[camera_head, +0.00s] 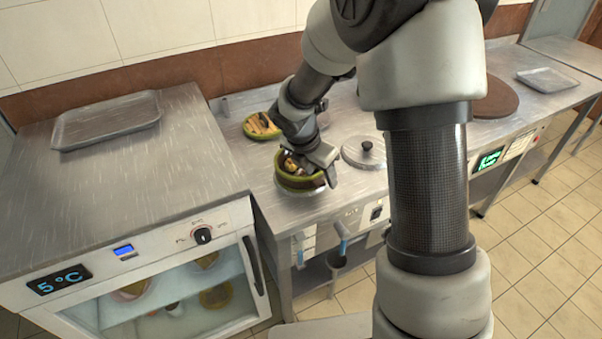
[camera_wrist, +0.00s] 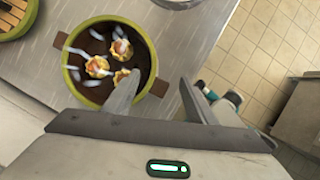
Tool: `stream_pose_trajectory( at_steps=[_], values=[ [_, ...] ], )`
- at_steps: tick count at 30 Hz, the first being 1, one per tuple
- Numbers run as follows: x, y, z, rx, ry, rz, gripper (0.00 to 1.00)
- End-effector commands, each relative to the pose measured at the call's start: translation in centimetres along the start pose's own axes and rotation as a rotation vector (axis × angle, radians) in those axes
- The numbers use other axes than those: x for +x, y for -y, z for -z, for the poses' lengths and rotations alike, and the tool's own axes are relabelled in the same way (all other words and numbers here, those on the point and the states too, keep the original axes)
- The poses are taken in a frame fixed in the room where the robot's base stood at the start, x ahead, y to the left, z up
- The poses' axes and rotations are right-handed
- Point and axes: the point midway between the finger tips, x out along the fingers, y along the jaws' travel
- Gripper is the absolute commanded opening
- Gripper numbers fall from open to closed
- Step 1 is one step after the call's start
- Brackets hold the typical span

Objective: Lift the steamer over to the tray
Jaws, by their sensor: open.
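The steamer (camera_head: 297,183) is a round, green-rimmed vessel on the steel counter. The wrist view shows it (camera_wrist: 75,57) from above, with a dark inside, several small yellowish dumplings, and brown tabs on its sides. My gripper (camera_head: 318,168) is open at its right side. In the wrist view the fingers (camera_wrist: 160,78) are spread around the near right rim and brown tab, one over the inside, one outside; contact cannot be told. A grey metal tray (camera_head: 108,121) lies empty on the refrigerated cabinet at left. Another metal tray (camera_head: 547,80) lies on the far right counter.
A green-rimmed round piece with tan slats (camera_head: 260,126) lies behind the steamer. A metal lid with a black knob (camera_head: 364,152) is to its right. A brown round board (camera_head: 496,98) is farther right. The cabinet top (camera_head: 110,195) is clear before the left tray.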

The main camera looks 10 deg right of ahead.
Motion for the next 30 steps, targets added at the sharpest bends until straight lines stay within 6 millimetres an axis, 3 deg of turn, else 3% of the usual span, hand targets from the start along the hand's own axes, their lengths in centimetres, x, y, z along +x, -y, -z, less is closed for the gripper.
stream_pose_trajectory(
  at_steps=[6,16,30],
  values=[
    [0.14,-0.03,-0.06,0.001,0.001,-0.001,0.51],
    [0.12,-0.03,-0.03,0.000,0.000,-0.001,0.00],
    [-0.57,-0.15,-0.21,-0.001,0.000,-0.004,0.00]
  ],
)
